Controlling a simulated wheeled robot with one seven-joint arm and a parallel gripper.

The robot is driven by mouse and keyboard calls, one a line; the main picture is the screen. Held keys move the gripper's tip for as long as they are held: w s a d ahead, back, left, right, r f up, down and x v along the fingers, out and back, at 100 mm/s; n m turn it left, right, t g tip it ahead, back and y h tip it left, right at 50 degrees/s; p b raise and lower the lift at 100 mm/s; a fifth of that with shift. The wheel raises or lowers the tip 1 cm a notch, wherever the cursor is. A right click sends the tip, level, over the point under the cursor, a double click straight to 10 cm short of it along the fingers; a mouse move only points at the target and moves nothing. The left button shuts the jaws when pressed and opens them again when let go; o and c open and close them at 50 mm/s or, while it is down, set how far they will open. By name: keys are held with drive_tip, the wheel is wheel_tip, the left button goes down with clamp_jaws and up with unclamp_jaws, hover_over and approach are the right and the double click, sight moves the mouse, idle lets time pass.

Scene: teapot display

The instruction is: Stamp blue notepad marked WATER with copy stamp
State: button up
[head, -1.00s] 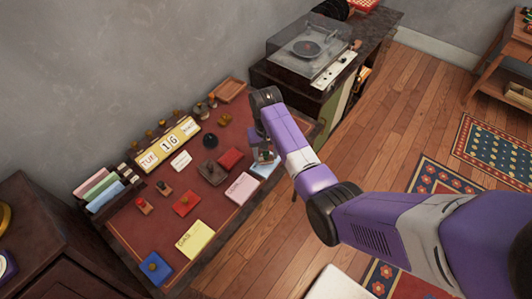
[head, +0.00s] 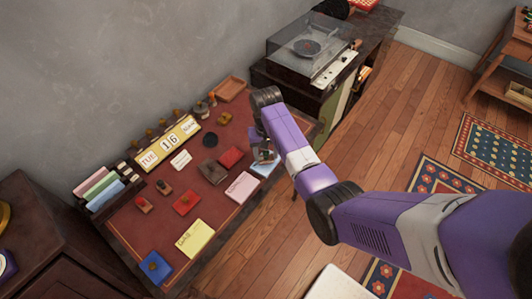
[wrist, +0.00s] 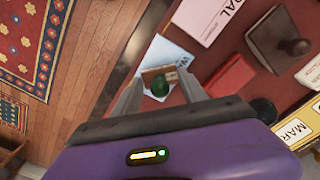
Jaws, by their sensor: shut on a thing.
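My gripper (wrist: 160,92) is shut on a small stamp with a green knob (wrist: 160,86) and a brown wooden body. The stamp is over the light blue notepad (wrist: 167,54), whose printing shows only a first letter like W; the rest is hidden. I cannot tell whether the stamp touches the paper. The stamp's own label is not readable. In the head view my gripper (head: 264,156) points down over the blue notepad (head: 263,171) at the desk's front right edge, largely covering it.
A pink notepad (head: 242,186) lies beside the blue one, and a yellow notepad (head: 194,238) farther left. Red ink pads (head: 186,203) and a brown block with a knob (wrist: 280,40) are near. A date display (head: 170,142) stands behind. A record player (head: 310,48) is at the back right.

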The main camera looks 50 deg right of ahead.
drive_tip(key=shift+f, duration=0.4)
idle(1.5)
drive_tip(key=shift+r, duration=0.1)
wheel_tip(320, 180, up, 2)
drive_tip(key=shift+r+p, duration=0.25)
drive_tip(key=shift+p, duration=0.85)
drive_tip(key=shift+r, duration=2.25)
